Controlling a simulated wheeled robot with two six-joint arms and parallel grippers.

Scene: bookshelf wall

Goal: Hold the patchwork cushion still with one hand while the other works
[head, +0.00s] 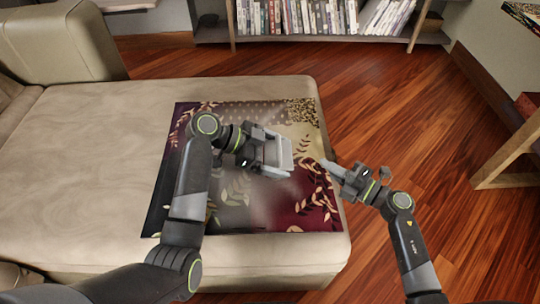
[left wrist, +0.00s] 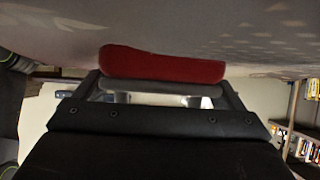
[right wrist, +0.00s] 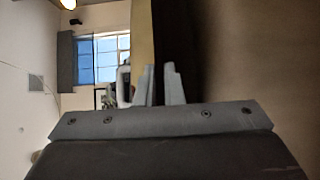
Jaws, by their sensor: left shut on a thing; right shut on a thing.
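The patchwork cushion (head: 310,205) lies flat on the beige sofa seat, with maroon, gold and dark leaf-print patches. A pale, hazy area covers its middle. My left gripper (head: 280,157) is over the cushion's middle, shut on a block (left wrist: 162,65) that looks red with a grey layer in the left wrist view. The block faces the cushion's surface closely; I cannot tell whether it touches. My right gripper (head: 328,166) is at the cushion's right edge and shut on that edge, which shows between its fingers in the right wrist view (right wrist: 172,45). My left arm hides part of the cushion.
The beige sofa seat (head: 80,170) has free room left of the cushion. Wooden floor (head: 410,130) is clear at the right. A bookshelf (head: 320,38) stands at the back. A wooden piece of furniture (head: 508,155) stands at the far right.

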